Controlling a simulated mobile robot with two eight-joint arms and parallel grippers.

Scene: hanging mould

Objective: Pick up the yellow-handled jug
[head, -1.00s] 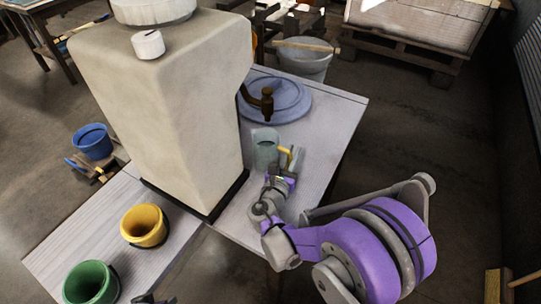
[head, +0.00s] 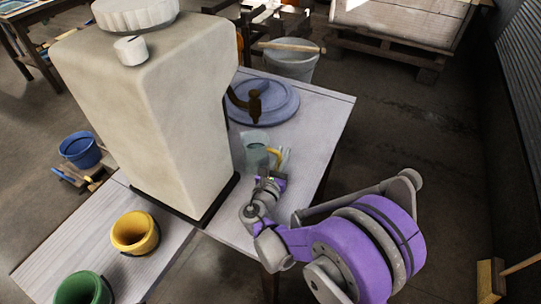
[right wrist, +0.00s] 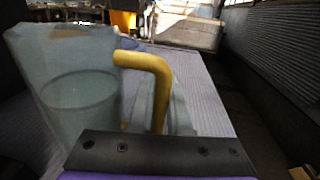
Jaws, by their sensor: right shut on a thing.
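The jug (head: 257,155) is pale, see-through and bluish, with a yellow handle (head: 277,157) on its right side. It is at the table's right part, in front of the tap. In the right wrist view the jug (right wrist: 75,85) fills the left side, its handle (right wrist: 160,80) bent down between my fingers. My right gripper (head: 279,163) is shut on the handle; its fingers also show in the right wrist view (right wrist: 160,108). I cannot tell whether the jug's base touches the table. My left gripper is not in view.
A large beige tank (head: 150,120) stands just left of the jug. A brown tap (head: 254,103) juts out above a round blue-grey lid (head: 275,112) behind it. Yellow (head: 135,232) and green (head: 80,290) buckets stand front left. Bare table lies right of the lid (head: 325,115).

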